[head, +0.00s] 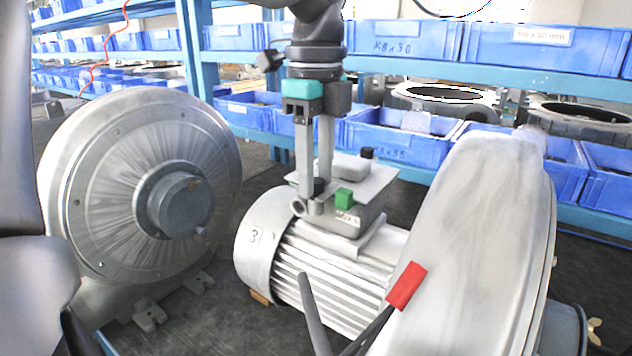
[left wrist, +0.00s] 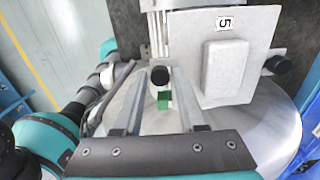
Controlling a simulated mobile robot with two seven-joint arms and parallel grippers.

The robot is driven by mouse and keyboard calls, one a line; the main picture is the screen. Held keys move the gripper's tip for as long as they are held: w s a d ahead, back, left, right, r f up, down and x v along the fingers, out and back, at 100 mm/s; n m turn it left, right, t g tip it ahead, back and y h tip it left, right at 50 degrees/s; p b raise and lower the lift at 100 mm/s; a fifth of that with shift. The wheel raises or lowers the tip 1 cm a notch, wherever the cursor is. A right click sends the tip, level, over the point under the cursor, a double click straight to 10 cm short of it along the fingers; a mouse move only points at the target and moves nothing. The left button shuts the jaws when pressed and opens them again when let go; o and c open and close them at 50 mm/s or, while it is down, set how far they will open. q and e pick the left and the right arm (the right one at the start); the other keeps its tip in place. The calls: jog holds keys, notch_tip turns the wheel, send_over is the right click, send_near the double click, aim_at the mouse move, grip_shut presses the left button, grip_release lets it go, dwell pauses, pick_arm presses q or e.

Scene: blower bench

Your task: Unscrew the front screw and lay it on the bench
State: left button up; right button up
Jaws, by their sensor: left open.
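The front screw, a short black knob (head: 319,187), sits at the front of the grey terminal box (head: 372,188) on top of the motor. My left gripper (head: 314,182) points down from above with its two fingers apart. In the left wrist view the black knob (left wrist: 159,75) shows between the open fingertips (left wrist: 156,72), with a gap on both sides. A second black knob (head: 367,152) stands at the far side of the box and also shows in the left wrist view (left wrist: 278,65). My right gripper is not in view.
A large round blower housing (head: 110,180) stands left, a grey housing (head: 470,240) with a red tag (head: 406,286) right. Blue bins (head: 400,140) fill the shelves behind. Dark bench (head: 215,310) shows between the machines.

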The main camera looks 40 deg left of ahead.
pick_arm(q)
jog(key=m+p, duration=0.1)
jog(key=m, duration=0.5)
jog(key=m+p, duration=0.1)
jog(key=m, duration=0.5)
jog(key=shift+m+p, duration=0.3)
jog(key=shift+p, duration=0.05)
grip_shut()
